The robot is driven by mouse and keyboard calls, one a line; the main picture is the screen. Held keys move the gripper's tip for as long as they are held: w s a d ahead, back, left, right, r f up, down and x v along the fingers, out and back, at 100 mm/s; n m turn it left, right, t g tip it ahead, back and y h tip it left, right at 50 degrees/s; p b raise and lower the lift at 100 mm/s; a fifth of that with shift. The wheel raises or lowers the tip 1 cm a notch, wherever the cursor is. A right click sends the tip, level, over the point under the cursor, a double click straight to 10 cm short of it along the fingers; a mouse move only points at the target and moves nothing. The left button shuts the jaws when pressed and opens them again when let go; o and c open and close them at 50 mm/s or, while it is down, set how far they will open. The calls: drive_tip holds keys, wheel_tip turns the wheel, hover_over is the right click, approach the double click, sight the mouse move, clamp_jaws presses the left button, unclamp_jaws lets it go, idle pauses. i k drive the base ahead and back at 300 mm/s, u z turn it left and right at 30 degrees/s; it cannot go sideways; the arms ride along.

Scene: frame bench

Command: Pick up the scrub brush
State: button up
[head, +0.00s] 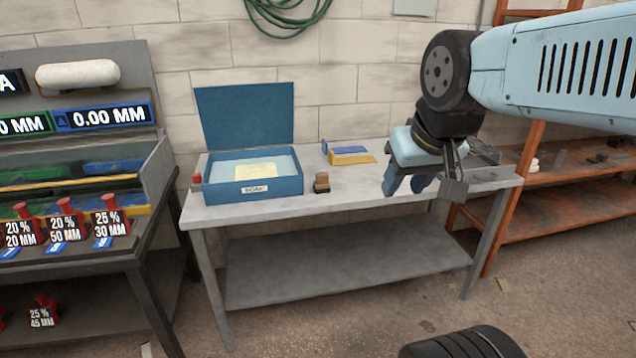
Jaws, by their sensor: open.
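A small block with a brown top and a dark base (321,183) stands on the grey table, just right of the blue box. It looks like the scrub brush, though it is too small to make out bristles. My gripper (422,187) is open over the right part of the table, pointing down, to the right of the brush and clear of it. I see nothing between its fingers. My gripper hides part of the table's right end.
An open blue box (275,187) with a raised lid stands on the left of the table (365,198). A blue and yellow item (350,155) lies behind the brush. A small red item (197,181) is at the left edge. Orange shelving (575,210) stands right.

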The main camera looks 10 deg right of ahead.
sight(321, 184)
drive_tip(key=z, duration=0.05)
drive_tip(key=i, duration=1)
drive_tip(key=u, duration=0.1)
